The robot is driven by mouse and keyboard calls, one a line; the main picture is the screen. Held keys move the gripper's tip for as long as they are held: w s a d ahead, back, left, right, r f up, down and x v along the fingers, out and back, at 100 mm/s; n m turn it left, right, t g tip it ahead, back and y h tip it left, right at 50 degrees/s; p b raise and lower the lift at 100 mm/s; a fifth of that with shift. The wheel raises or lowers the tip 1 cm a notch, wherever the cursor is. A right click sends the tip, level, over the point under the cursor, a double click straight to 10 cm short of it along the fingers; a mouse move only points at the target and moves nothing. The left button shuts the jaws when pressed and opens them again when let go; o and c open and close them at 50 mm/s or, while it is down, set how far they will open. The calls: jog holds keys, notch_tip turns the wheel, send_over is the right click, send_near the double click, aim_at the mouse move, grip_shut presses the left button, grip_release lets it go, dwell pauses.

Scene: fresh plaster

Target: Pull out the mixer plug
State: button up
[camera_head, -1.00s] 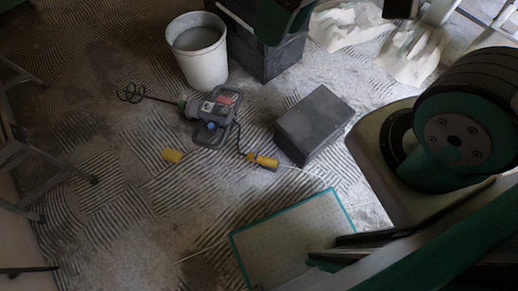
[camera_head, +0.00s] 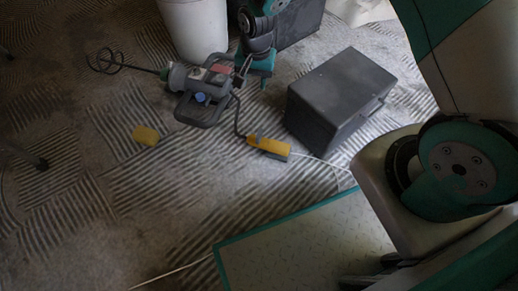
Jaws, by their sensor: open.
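The grey mixer (camera_head: 207,92) lies on the combed floor at upper middle, its spiral paddle (camera_head: 108,62) pointing left. Its dark cord (camera_head: 238,120) runs down to a yellow connector (camera_head: 268,146), and a pale cable leaves that connector's right side. The plug itself is hard to tell apart from the connector at this size. My gripper (camera_head: 255,76) is open, pointing down beside the mixer's right end. It is above the yellow connector in the picture and apart from it. Its jaws look empty.
A dark grey box (camera_head: 338,98) stands right of the connector. A white bucket (camera_head: 193,25) is behind the mixer.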

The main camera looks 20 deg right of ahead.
jog(key=m+b, duration=0.2)
jog(key=b, duration=0.3)
send_near(259, 133)
jog(key=shift+h, duration=0.4)
jog(key=f+b, duration=0.3)
jog(key=f, duration=0.1)
jog(key=f+b, duration=0.3)
jog(key=f, duration=0.1)
jog(key=f+b, duration=0.2)
jog(key=f, duration=0.2)
jog(key=shift+a+b, duration=0.35)
jog(key=shift+b, duration=0.05)
